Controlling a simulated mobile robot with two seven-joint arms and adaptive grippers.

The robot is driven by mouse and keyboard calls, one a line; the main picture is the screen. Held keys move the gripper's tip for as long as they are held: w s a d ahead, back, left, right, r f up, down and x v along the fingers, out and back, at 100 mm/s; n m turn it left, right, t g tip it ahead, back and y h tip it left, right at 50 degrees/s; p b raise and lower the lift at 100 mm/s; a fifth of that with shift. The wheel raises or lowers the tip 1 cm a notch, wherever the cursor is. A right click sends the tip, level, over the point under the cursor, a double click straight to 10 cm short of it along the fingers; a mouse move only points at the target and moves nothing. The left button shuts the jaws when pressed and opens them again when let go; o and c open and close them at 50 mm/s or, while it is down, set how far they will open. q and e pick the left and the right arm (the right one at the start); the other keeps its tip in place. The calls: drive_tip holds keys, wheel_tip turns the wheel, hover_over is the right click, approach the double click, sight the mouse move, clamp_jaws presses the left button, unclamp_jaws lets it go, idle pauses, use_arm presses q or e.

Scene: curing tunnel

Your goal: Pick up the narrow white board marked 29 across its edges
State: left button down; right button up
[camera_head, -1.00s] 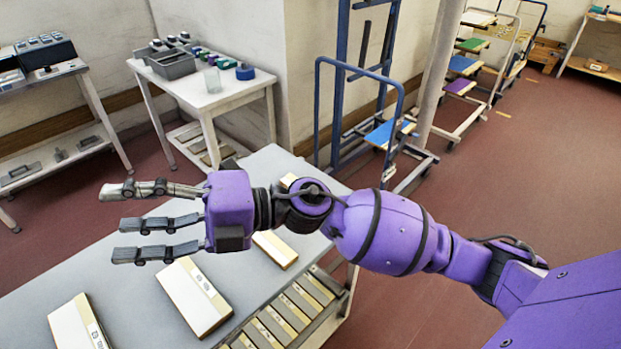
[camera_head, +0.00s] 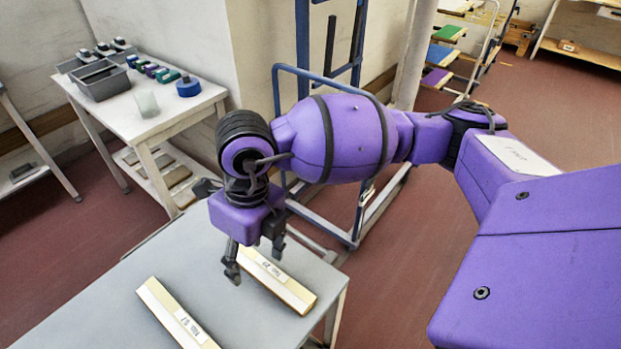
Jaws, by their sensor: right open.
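The narrow white board with a label that looks like 29 (camera_head: 285,284) lies flat on the grey table (camera_head: 105,290), with tan side edges. My right gripper (camera_head: 252,257) points down, open, at this board's far end. One finger shows on the board's left and another on its right. The gripper partly hides the far end, and I cannot tell whether the fingers touch the board. A second white board (camera_head: 165,308) with a different, hard-to-read label lies to the left, cut off by the bottom edge. My left gripper is not in view.
A blue-framed trolley (camera_head: 305,80) stands behind my arm. The grey table's left part is bare.

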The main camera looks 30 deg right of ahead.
sight(267, 273)
drive_tip(key=d, duration=0.1)
drive_tip(key=w+d+h, duration=0.1)
drive_tip(key=shift+d+f+m, duration=0.1)
drive_tip(key=shift+d+m, duration=0.2)
drive_tip(key=shift+m, duration=0.1)
drive_tip(key=shift+s+d+f, duration=0.1)
drive_tip(key=shift+d, duration=0.25)
drive_tip(key=shift+s+a+f, duration=0.25)
drive_tip(key=shift+s+f, duration=0.05)
drive_tip(key=shift+f, duration=0.25)
drive_tip(key=shift+s+a+f, duration=0.2)
drive_tip(key=shift+s+f, duration=0.05)
drive_tip(key=shift+f, duration=0.3)
drive_tip(key=f, duration=0.4)
drive_tip(key=shift+w+f, duration=0.35)
drive_tip(key=shift+w, duration=0.05)
drive_tip(key=shift+f, duration=0.25)
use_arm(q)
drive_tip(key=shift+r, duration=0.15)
use_arm(e)
drive_tip(key=shift+c, duration=0.4)
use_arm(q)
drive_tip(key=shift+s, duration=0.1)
use_arm(e)
drive_tip(key=c, duration=1.2)
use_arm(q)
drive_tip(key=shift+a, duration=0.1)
use_arm(e)
drive_tip(key=shift+r, duration=0.1)
